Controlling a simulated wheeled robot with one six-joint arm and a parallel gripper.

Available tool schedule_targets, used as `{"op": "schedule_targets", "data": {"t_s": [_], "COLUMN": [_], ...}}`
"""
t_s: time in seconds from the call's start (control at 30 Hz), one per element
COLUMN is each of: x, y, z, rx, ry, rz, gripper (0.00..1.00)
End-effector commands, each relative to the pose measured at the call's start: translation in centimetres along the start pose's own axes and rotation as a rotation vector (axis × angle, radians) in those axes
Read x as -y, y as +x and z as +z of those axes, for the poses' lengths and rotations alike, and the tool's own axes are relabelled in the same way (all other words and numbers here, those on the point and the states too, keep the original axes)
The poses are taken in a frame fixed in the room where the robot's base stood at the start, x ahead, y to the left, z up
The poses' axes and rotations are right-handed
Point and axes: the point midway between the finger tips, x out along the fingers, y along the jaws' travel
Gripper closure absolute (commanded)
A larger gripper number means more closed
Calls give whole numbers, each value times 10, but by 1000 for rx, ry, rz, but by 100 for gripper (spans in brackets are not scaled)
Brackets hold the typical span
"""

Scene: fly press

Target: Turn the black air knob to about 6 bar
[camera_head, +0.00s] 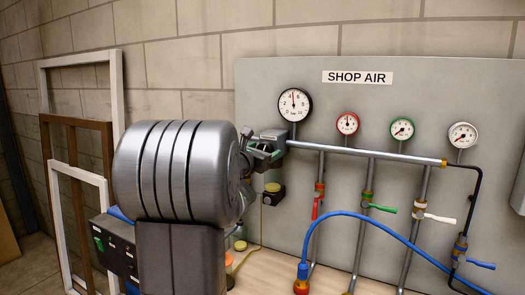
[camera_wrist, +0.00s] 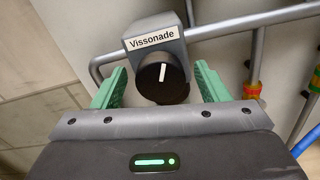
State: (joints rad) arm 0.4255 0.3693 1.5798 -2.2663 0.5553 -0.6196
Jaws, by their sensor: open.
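The black air knob (camera_wrist: 161,80) with a white pointer line sits on the front of a grey box labelled "Vissonade" in the wrist view. Its line points nearly straight up, tilted slightly right. My gripper (camera_wrist: 163,72) is open, with one green finger on each side of the knob and a visible gap to both. In the head view my gripper (camera_head: 266,150) is at the left end of the air pipe, and my arm hides the knob. The black-rimmed gauge (camera_head: 295,105) above has its needle pointing nearly straight up; its exact value is too small to read.
Red (camera_head: 347,123), green (camera_head: 402,129) and white (camera_head: 462,135) gauges stand right of the black one. Below the horizontal pipe (camera_head: 365,153) are several lever valves and a blue hose (camera_head: 370,222). Frames (camera_head: 58,120) lean on the left wall.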

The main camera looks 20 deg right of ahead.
Motion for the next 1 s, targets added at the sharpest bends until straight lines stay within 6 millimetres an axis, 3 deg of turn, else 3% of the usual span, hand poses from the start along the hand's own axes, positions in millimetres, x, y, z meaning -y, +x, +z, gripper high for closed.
{"op": "schedule_targets", "data": {"t_s": [0.13,0.37,0.4,0.67,1.0], "x": [0,0,0,1,2], "y": [0,0,0,-1,-1], "z": [0,0,0,-3,-7], "rx": [0,0,0,1,3], "ry": [0,0,0,32,217], "rz": [0,0,0,-1,1], "gripper": [32,75,77,77,77]}}
